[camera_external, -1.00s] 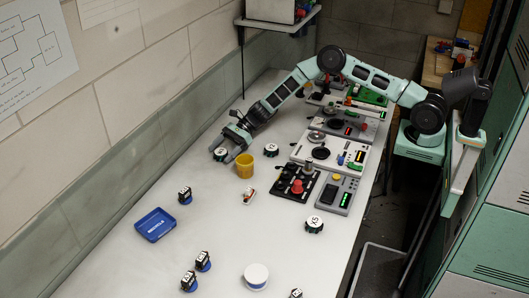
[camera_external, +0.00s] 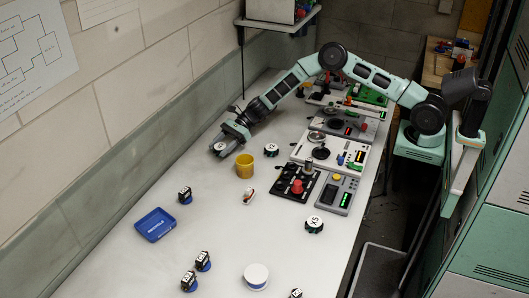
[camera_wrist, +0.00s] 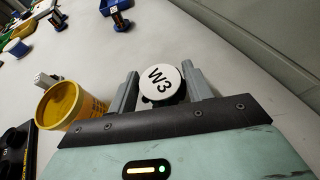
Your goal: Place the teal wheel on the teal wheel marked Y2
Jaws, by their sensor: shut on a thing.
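My gripper (camera_external: 224,142) is low over the bench near the wall, its two grey fingers shut on a wheel (camera_wrist: 160,84) with a white top marked W3. The fingers stand on both sides of it in the wrist view, and its lower part is mostly hidden. The held wheel also shows in the external view (camera_external: 220,148). A second white-topped wheel (camera_external: 271,149) stands to its right, its mark too small to read. A third wheel (camera_external: 314,225) with a dark teal side stands nearer the front; its mark is upside down and unclear.
A yellow cup (camera_external: 244,166) stands close to my gripper. Control panels (camera_external: 295,185) line the bench's right side. A blue tray (camera_external: 155,225), several small blue-based parts (camera_external: 185,195) and a white round container (camera_external: 256,276) stand nearer the front.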

